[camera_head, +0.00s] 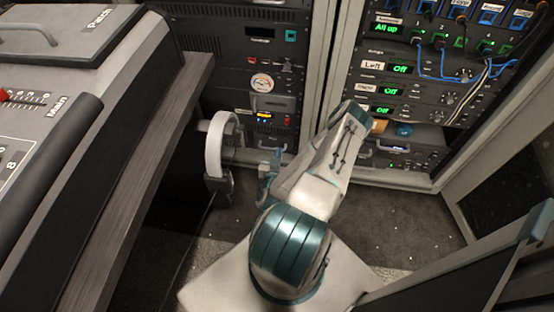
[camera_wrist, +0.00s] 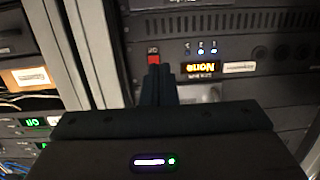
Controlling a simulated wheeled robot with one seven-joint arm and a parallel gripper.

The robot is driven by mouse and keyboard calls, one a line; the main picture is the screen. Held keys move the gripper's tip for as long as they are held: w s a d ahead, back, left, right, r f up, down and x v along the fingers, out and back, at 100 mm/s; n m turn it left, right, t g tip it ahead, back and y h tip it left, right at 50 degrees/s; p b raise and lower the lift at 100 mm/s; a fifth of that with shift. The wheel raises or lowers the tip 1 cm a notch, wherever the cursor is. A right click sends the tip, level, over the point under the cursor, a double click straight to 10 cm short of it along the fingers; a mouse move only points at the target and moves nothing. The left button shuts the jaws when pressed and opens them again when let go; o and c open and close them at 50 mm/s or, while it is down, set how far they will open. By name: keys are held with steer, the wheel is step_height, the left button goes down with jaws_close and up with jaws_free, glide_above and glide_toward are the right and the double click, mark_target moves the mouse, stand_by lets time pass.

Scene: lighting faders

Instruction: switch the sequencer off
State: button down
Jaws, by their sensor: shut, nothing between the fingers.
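In the wrist view, which shows the rack upside down, a small red rocker switch (camera_wrist: 153,59) sits on a dark rack unit (camera_wrist: 280,68). An orange lit display (camera_wrist: 200,68) reading "None" and a pale label, too blurred to read, are beside it. My gripper (camera_wrist: 163,70) is shut and empty, its fingertips at the switch's lower edge in the picture. I cannot tell whether they touch it or which way it is set. In the head view the same unit seems to show as a lit display (camera_head: 264,116) with a red switch (camera_head: 287,120); my gripper is not clearly visible there.
A desk console (camera_head: 140,135) fills the left, with a white ring-shaped thing (camera_head: 213,145) beside its edge. The right rack (camera_head: 430,100) has several green "Off" displays and blue cables. A rack post (camera_head: 318,70) stands between the racks.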

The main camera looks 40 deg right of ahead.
steer(key=shift+s+a+f+p, duration=0.15)
steer(key=shift+s+a+p, duration=0.15)
steer(key=shift+s+a, duration=0.4)
steer(key=shift+s+a+f+p, duration=0.1)
steer(key=shift+s+a+p, duration=0.15)
steer(key=shift+s+a, duration=0.45)
steer(key=shift+w, duration=0.15)
